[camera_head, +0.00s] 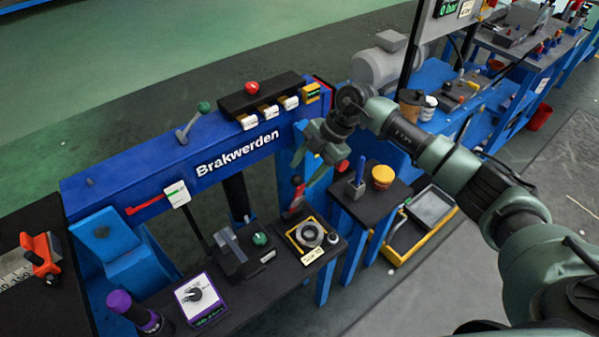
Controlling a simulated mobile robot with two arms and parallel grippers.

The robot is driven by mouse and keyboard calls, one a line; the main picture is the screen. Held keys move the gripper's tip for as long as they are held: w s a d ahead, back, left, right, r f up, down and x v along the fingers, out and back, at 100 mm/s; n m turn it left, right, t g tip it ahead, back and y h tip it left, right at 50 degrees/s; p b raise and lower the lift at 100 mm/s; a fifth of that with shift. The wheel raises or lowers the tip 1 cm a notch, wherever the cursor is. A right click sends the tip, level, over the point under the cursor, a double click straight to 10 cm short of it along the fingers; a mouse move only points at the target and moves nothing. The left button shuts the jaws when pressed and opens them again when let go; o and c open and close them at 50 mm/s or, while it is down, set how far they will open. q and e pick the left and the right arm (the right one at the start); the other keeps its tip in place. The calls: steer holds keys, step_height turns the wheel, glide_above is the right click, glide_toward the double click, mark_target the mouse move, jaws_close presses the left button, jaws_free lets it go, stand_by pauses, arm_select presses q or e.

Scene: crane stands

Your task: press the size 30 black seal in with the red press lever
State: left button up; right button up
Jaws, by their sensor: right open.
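A dark ring, which looks like the black seal (309,234), sits on a yellow-edged plate with a small white label on the black bench shelf. The label is too small to read surely. Just behind it stands a small press with a red part (297,181). A red knob (343,165), perhaps the end of the red press lever, shows beside my right gripper (311,167). My right gripper is open, above and behind the seal, with its fingers pointing down. I cannot tell whether it touches the lever. My left gripper is not in view.
A blue beam (130,170) marked "Brakwerden" runs behind the shelf. A purple-edged gauge (203,299), a green-knobbed device (259,239) and a purple-topped cylinder (122,304) stand left of the seal. A small black stand (374,207) with a yellow button (382,174) is to the right.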

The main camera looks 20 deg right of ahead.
mark_target(299, 177)
steer(key=shift+x, duration=1.6)
steer(key=shift+w, duration=0.1)
jaws_close()
steer(key=shift+r, duration=0.1)
